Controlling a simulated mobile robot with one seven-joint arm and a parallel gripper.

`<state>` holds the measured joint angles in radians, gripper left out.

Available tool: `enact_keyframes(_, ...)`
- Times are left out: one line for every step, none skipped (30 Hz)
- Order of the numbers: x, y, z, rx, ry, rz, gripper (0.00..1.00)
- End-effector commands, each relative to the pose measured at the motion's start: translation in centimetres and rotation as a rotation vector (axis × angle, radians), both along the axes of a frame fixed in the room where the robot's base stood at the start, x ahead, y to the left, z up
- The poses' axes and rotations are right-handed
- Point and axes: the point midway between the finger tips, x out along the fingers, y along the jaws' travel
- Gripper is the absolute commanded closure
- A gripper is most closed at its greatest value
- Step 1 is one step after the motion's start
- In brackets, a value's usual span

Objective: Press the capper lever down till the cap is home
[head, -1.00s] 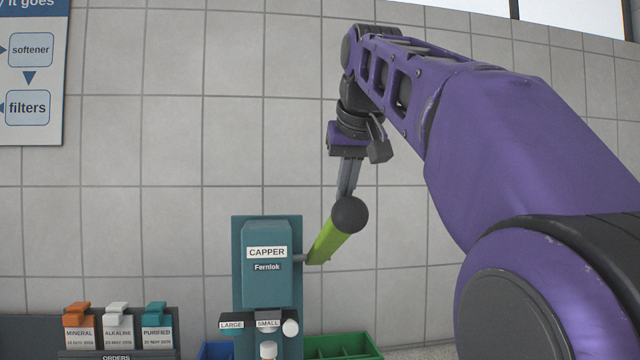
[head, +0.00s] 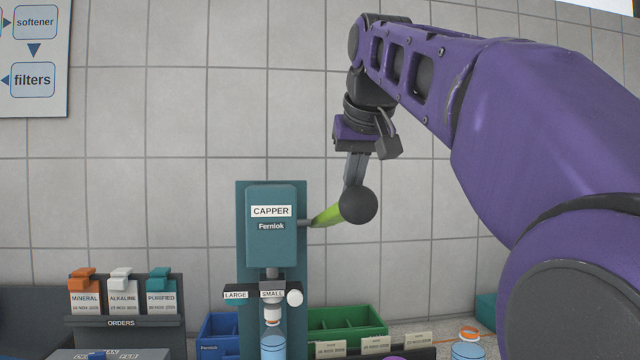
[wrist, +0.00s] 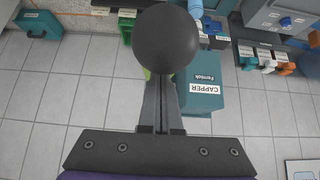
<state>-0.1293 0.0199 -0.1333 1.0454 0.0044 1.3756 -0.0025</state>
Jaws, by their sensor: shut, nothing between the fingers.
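The teal capper (head: 270,240) stands against the tiled wall. Its green lever (head: 328,215) juts from its right side, tilted slightly up and toward me, ending in a dark ball knob (head: 358,205). My gripper (head: 351,184) is shut and empty, its fingertips at the knob from above; the knob hides their exact contact. In the wrist view the knob (wrist: 168,40) covers the fingertips and most of the lever. A stem shows below the capper body. Under it, a white cap (head: 272,314) sits at the top of a blue bottle (head: 272,347); whether it is seated is unclear.
A blue bin (head: 218,335) and a green bin (head: 345,323) flank the capper. An orders rack (head: 125,310) with tagged cards stands left. Another bottle (head: 468,348) is at lower right. The space right of the knob is clear.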

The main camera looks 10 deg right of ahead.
Motion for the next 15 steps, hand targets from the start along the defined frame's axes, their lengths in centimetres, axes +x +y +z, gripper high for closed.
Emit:
enact_keyframes(-0.2, 0.0, -1.3, 0.0, 0.002, 0.0, 1.0)
enact_keyframes(-0.3, 0.0, -1.6, 0.0, 0.002, 0.0, 1.0)
enact_keyframes(-0.4, 0.0, -2.1, 0.0, 0.002, 0.0, 1.0)
enact_keyframes(-0.5, 0.0, -2.4, 0.0, 0.002, 0.0, 1.0)
enact_keyframes(-0.6, 0.0, -2.8, 0.0, 0.002, 0.0, 1.0)
enact_keyframes(-0.8, 0.0, -3.2, 0.001, 0.003, -0.001, 1.0)
enact_keyframes(-0.8, 0.0, -3.5, 0.001, 0.003, -0.001, 1.0)
enact_keyframes(-0.9, 0.0, -3.7, 0.001, 0.003, -0.001, 1.0)
enact_keyframes(-1.0, 0.0, -4.0, 0.001, 0.002, -0.001, 1.0)
enact_keyframes(-1.1, 0.0, -4.1, 0.001, 0.002, -0.001, 1.0)
enact_keyframes(-1.1, 0.0, -4.2, 0.001, 0.002, -0.001, 1.0)
enact_keyframes(-1.2, 0.0, -4.3, 0.001, 0.002, -0.001, 1.0)
enact_keyframes(-1.2, 0.0, -4.3, 0.001, 0.002, -0.001, 1.0)
enact_keyframes(-1.2, 0.0, -4.3, 0.001, 0.002, -0.001, 1.0)
enact_keyframes(-1.2, 0.0, -4.3, 0.001, 0.002, -0.001, 1.0)
